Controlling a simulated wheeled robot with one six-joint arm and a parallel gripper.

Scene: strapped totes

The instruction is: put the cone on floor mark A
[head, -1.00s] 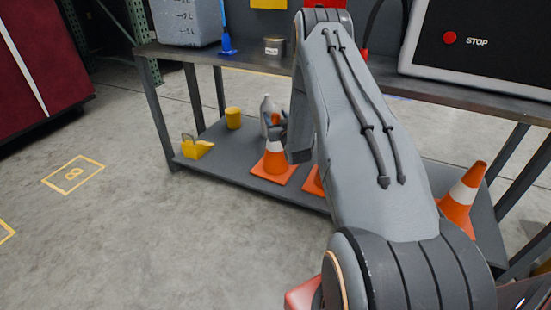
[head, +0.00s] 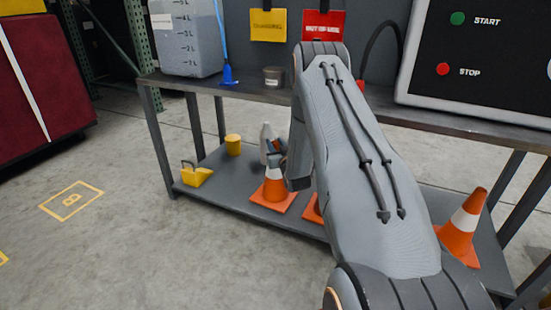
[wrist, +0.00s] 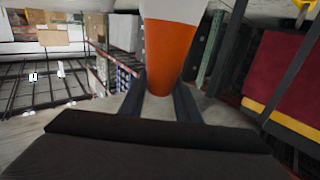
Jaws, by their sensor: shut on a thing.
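An orange cone with a white band (head: 273,189) stands upright on its square orange base at the lower shelf, with no clear gap beneath it. My gripper (head: 276,152) is shut on its top. In the wrist view the cone (wrist: 170,50) shows between the two fingers (wrist: 160,100), its narrow end toward the gripper. On the floor at left is a yellow square mark (head: 71,200) that seems to read B. Part of another yellow mark (head: 3,259) shows at the left edge; its letter is out of view. I see no mark that reads A.
A second cone (head: 312,208) is mostly hidden behind my arm, close to the held one. Another cone (head: 462,228) stands at the shelf's right. A yellow bucket (head: 196,176), a yellow cup (head: 233,145) and a grey bottle (head: 265,143) share the shelf.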

